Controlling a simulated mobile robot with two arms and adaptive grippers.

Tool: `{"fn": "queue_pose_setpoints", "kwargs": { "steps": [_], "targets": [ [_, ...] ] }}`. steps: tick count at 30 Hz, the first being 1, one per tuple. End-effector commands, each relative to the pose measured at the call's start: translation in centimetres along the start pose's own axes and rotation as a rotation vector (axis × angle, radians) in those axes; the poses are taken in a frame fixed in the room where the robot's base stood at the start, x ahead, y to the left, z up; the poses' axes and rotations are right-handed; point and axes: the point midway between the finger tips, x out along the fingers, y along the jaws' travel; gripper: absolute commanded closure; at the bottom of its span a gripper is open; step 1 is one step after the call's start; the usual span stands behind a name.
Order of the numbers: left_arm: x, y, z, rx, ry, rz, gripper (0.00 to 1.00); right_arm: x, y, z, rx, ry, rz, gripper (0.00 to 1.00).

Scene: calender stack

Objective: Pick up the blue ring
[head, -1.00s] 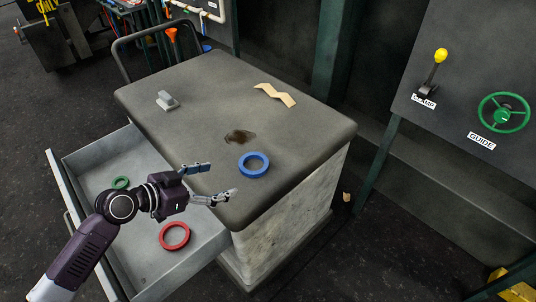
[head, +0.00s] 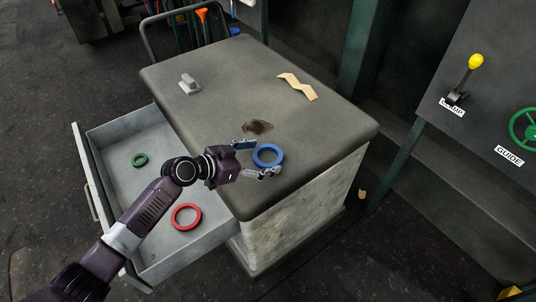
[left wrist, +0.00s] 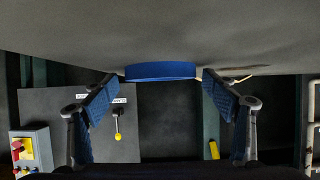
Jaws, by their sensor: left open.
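The blue ring (head: 267,155) lies flat on the grey cabinet top (head: 230,90), near its front edge. My left gripper (head: 256,158) is open at the ring, with one finger beside the far side and the other beside the near side. In the left wrist view the ring (left wrist: 160,71) appears edge-on, ahead of and between the two spread fingers (left wrist: 160,84). Gaps show between the ring and the fingers in that view. My right gripper is not in view.
A red ring (head: 186,217) and a green ring (head: 140,160) lie in the open drawer (head: 112,130). A small grey block (head: 189,84), a dark stain (head: 257,126) and a bent tan strip (head: 297,87) are on the top. A lever panel (head: 490,60) stands at right.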

Motion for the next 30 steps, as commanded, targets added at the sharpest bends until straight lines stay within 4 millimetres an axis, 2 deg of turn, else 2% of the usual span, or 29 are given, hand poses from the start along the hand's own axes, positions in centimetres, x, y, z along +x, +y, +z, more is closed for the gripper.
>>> {"fn": "queue_pose_setpoints", "kwargs": {
  "steps": [8, 20, 30],
  "targets": [
    [0.14, -0.04, -0.01, 0.001, 0.0, -0.001, 0.24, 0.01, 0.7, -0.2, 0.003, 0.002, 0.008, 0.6],
    [0.12, -0.03, 0.0, 0.001, 0.0, 0.0, 0.67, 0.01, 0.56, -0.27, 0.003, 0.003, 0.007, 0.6],
    [-0.08, -0.05, -0.46, 0.001, 0.001, 0.0, 0.67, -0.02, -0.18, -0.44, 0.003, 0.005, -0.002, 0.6]
  ]
}}
